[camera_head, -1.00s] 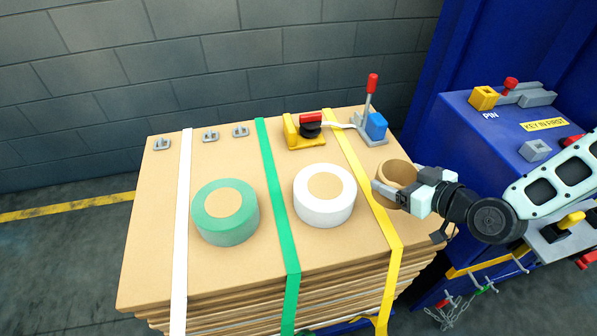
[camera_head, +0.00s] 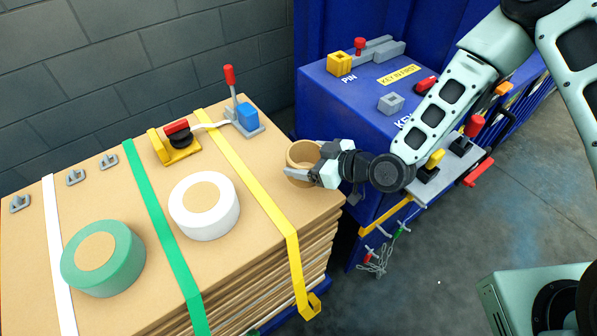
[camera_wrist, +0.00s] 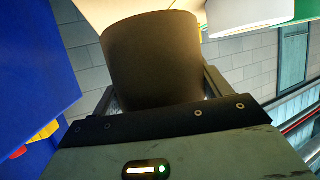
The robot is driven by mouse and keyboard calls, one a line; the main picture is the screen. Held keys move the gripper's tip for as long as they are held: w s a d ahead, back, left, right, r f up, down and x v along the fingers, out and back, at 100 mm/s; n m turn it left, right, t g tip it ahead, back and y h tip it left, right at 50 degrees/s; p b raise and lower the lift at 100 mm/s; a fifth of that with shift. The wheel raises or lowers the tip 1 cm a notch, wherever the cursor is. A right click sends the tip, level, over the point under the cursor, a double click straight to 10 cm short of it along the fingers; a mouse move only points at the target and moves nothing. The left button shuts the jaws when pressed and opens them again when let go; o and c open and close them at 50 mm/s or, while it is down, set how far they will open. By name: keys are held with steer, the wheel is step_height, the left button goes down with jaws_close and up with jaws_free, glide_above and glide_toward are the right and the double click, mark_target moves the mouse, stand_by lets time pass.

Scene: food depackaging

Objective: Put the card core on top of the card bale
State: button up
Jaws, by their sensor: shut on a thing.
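The card core (camera_head: 302,153), a short brown tube, is held in my gripper (camera_head: 308,176) at the right edge of the card bale (camera_head: 110,200). It is upright, right of the yellow strap; I cannot tell whether it touches the bale top. In the wrist view the core (camera_wrist: 152,60) fills the space between the fingers of my gripper (camera_wrist: 158,92), which are shut on it. Its far end is against the pale bale surface (camera_wrist: 95,12) in the picture. The bale is a stack of brown sheets under white, green and yellow straps.
A green strap roll (camera_head: 103,258) and a white strap roll (camera_head: 205,206) lie on the bale. A yellow-and-red tool (camera_head: 177,143) and a lever tool (camera_head: 238,115) stand at the back. A blue machine (camera_head: 345,105) adjoins the right side.

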steer(key=shift+f+p, duration=0.75)
steer(key=shift+f, duration=2.5)
steer(key=shift+f, duration=0.15)
steer(key=o, duration=1)
